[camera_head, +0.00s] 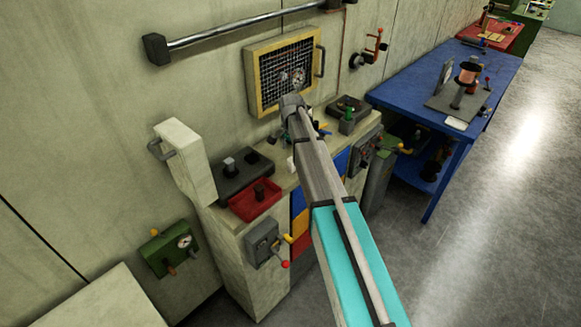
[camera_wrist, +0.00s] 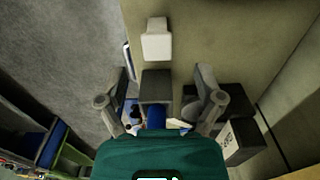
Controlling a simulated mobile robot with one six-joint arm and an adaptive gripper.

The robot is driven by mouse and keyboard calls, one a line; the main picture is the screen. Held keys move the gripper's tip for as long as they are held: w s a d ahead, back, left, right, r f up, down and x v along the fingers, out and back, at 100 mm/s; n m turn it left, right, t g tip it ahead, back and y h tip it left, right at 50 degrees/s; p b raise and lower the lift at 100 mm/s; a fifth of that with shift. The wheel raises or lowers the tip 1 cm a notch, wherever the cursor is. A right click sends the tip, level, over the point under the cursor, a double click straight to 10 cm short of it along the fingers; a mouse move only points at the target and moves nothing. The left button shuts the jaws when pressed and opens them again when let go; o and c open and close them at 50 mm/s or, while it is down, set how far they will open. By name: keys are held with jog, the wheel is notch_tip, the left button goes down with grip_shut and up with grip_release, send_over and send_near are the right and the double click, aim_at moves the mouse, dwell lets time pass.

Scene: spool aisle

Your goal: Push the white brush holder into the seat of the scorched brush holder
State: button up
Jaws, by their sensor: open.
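In the wrist view my gripper (camera_wrist: 165,87) is open, with its two fingers spread apart. A dark grey block (camera_wrist: 155,86) shows between the fingers; I cannot tell whether it touches them. A white block (camera_wrist: 156,42), perhaps the white brush holder, stands beyond the fingertips on a beige surface. In the head view my arm hides the gripper. A pale grey block (camera_head: 229,164) sits on a black tray (camera_head: 241,178) on the cabinet top. A dark block (camera_head: 260,191), perhaps the scorched brush holder, sits in a red tray (camera_head: 245,209). The seat is not clearly identifiable.
A framed grid panel (camera_head: 272,71) hangs on the wall behind the cabinet (camera_head: 238,262). A dark tray with a green item (camera_head: 347,120) lies right of my arm. A blue table (camera_head: 410,98) stands right; the floor (camera_head: 500,190) there is clear.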

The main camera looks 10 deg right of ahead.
aim_at(292, 160)
jog(key=shift+f, duration=0.1)
jog(key=shift+s+f+b, duration=0.2)
jog(key=shift+f+b, duration=2.35)
jog(key=shift+b, duration=0.05)
jog(key=shift+c, duration=0.3)
grip_shut()
jog(key=shift+r, duration=0.15)
notch_tip(292, 160, up, 2)
jog(key=p, duration=0.2)
jog(key=shift+r+p, duration=0.25)
jog(key=shift+p, duration=0.1)
jog(key=s+d+r+p, duration=0.2)
jog(key=s+r+p, duration=0.8)
jog(key=s, duration=0.4)
jog(key=shift+r, duration=0.15)
